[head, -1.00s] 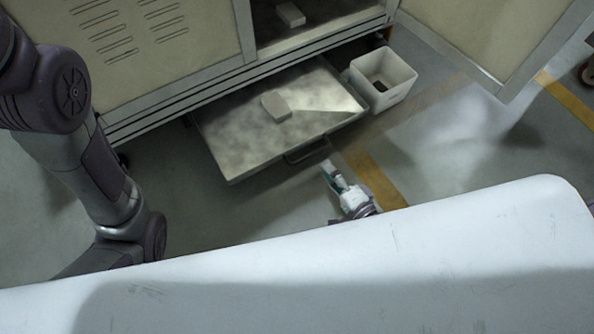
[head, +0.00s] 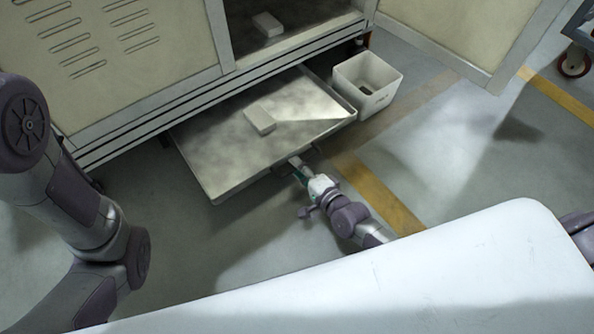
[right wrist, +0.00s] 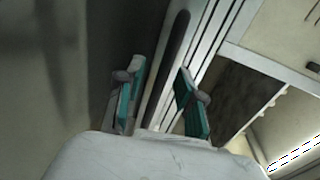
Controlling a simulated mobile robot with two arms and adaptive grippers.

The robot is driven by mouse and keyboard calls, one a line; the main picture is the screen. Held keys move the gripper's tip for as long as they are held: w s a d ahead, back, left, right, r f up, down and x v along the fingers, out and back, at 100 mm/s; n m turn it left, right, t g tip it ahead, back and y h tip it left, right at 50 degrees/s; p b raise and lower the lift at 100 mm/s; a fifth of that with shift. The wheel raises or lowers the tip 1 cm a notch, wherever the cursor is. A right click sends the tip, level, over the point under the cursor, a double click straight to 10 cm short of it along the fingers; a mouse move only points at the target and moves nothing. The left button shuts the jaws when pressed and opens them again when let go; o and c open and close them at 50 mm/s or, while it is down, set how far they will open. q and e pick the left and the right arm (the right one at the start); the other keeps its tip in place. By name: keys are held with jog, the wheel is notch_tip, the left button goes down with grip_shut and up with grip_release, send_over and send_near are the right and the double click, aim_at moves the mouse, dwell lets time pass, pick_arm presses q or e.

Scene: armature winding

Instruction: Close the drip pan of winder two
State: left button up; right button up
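The drip pan (head: 215,170) is a shallow grey metal tray, pulled out from under the beige winder cabinet (head: 120,50). A pale block (head: 260,120) lies in it. My right gripper (head: 297,164) is at the pan's front edge, where it covers the handle in the head view. In the right wrist view the two teal-padded fingers of this gripper (right wrist: 160,78) are apart. A dark bar (right wrist: 172,50), which looks like the pan's handle, runs between and beyond them; I cannot tell whether they touch it. My left arm shows at the left, but its gripper is out of view.
A white open bin (head: 366,84) stands on the floor close to the pan's right side. A cabinet door (head: 465,35) hangs open at the upper right. Another block (head: 267,24) sits inside the cabinet. A cart wheel (head: 573,62) shows at the far right. The floor before the pan is clear.

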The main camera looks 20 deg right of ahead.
jog(key=shift+w+a, duration=0.15)
jog(key=shift+w, duration=0.2)
grip_shut()
